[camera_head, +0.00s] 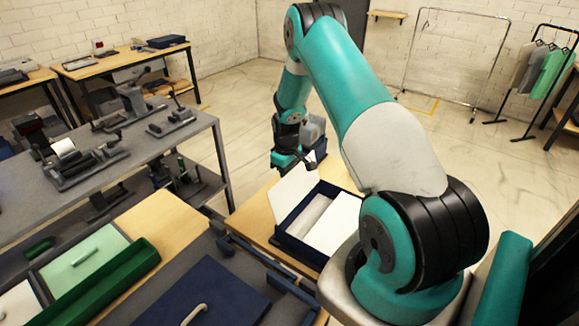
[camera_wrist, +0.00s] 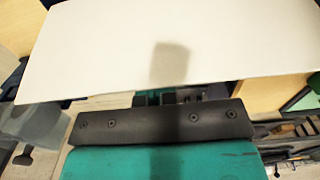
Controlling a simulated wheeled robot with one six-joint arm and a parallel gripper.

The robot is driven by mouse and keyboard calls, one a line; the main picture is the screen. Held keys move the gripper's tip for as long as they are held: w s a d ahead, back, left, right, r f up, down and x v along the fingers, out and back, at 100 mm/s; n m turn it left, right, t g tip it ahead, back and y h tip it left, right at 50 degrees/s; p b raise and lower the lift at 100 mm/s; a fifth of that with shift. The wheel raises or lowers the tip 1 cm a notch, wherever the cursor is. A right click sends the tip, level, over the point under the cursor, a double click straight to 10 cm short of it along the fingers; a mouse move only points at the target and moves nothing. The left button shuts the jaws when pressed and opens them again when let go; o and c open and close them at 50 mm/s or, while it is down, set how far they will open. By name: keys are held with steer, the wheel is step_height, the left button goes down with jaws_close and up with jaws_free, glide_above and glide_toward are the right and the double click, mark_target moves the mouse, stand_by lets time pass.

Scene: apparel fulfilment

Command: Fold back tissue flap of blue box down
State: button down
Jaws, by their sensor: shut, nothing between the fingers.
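The open dark blue box (camera_head: 298,250) sits on a light wooden table, to the left of my arm's base in the head view. A white tissue flap (camera_head: 291,196) stands up, tilted, at its left side. My gripper (camera_head: 303,163) is shut and empty, just above the top edge of the raised flap. In the wrist view a white flap (camera_wrist: 110,45) fills the upper part, with a soft shadow on it. Whether the fingers touch it I cannot tell.
Grey translucent bins (camera_head: 313,130) stand behind my gripper. A grey workbench (camera_head: 150,165) with tools is further left. Open floor lies behind the table.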

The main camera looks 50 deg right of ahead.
steer(key=s+d+p, duration=0.1)
steer(key=s+d, duration=0.1)
steer(key=s, duration=1.1)
steer(key=shift+s+p, duration=0.3)
steer(key=shift+p, duration=0.1)
steer(key=shift+f+b, duration=2.85)
steer(key=shift+f, duration=0.8)
steer(key=shift+r, duration=0.15)
step_height(320, 180, up, 8)
steer(key=p, duration=0.6)
